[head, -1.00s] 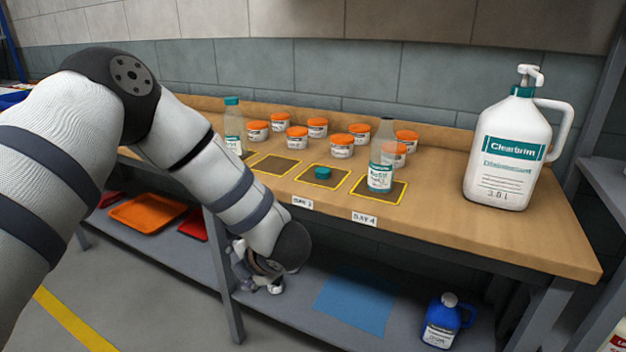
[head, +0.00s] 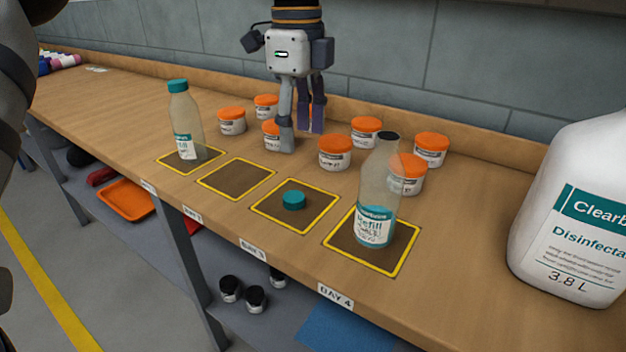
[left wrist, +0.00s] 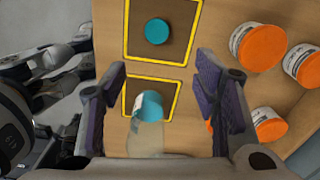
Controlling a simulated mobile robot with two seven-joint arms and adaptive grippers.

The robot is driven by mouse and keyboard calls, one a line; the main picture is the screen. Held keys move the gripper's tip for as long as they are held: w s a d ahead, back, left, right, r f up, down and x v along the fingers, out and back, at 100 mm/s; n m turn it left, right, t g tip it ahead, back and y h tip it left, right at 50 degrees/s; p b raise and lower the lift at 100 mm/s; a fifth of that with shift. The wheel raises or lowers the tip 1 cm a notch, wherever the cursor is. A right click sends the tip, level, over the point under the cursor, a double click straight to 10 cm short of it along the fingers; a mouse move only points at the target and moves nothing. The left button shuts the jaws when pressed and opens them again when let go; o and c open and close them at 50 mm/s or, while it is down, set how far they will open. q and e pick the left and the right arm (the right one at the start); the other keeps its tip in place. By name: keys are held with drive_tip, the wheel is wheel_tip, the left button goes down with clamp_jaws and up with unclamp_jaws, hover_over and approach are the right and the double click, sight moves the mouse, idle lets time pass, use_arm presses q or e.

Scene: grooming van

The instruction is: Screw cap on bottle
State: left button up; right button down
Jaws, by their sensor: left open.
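An uncapped clear bottle (head: 376,210) with teal liquid and a "Refill" label stands upright on the yellow-edged bay 4 mat (head: 400,262). A loose teal cap (head: 293,200) lies on the bay 3 mat (head: 268,218) to its left; it also shows in the left wrist view (left wrist: 157,31). My left gripper (head: 299,130) points down, open and empty, above the back of the bench.
Several orange-lidded tubs (head: 335,152) stand behind the mats, close to my left gripper. A large white Clearbrim jug (head: 575,220) stands at the right. The second mat (head: 236,180) is empty. An orange tray (head: 126,198) lies on the lower shelf.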

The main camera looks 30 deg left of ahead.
use_arm(q)
drive_tip(key=s, duration=0.1)
hover_over(294, 196)
drive_tip(key=d, duration=0.1)
wheel_tip(294, 196, down, 7)
drive_tip(key=shift+s+r, duration=0.1)
drive_tip(key=f, duration=0.2)
drive_tip(key=a+f, duration=0.1)
drive_tip(key=f, duration=0.1)
drive_tip(key=shift+f, duration=0.6)
drive_tip(key=c, duration=0.8)
